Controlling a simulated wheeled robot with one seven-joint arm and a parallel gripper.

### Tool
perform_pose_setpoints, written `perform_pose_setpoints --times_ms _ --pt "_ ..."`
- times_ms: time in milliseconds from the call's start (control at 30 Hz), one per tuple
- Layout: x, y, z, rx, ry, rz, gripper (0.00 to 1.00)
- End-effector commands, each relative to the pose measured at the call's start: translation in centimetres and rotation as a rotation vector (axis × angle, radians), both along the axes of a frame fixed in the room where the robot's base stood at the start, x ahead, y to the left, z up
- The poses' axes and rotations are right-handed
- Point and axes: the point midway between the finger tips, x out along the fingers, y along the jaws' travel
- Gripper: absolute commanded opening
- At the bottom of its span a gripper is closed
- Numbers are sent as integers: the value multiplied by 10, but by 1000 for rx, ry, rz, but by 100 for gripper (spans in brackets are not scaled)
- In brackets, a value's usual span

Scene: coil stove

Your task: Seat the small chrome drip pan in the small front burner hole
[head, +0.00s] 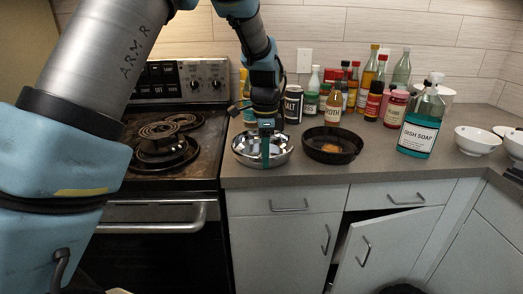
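A round, shiny chrome pan (241,148), which looks like the drip pan, is at the counter's left end beside the stove. My gripper (265,158) reaches down from above, its fingers in front of the pan's middle. I cannot tell whether the fingers are open, shut or touching the pan, nor whether the pan rests flat on the counter. The coil stove (205,150) is to the left, with dark coil burners (158,130) on its stained top. My arm covers much of the stove's left side, and I cannot make out the small front burner hole clearly.
A dark pan (333,155) with something orange inside sits right of the chrome pan. Several bottles and a salt canister (293,104) stand behind. A soap bottle (421,125) and white bowls (477,140) are farther right. A cabinet door (370,250) below stands ajar.

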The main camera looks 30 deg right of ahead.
Motion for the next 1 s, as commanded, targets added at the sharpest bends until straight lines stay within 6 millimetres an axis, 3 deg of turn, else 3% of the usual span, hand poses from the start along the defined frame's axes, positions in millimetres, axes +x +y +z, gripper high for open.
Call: perform_pose_setpoints --times_ms 1000 --pt "0 0 15 0 0 0 35"
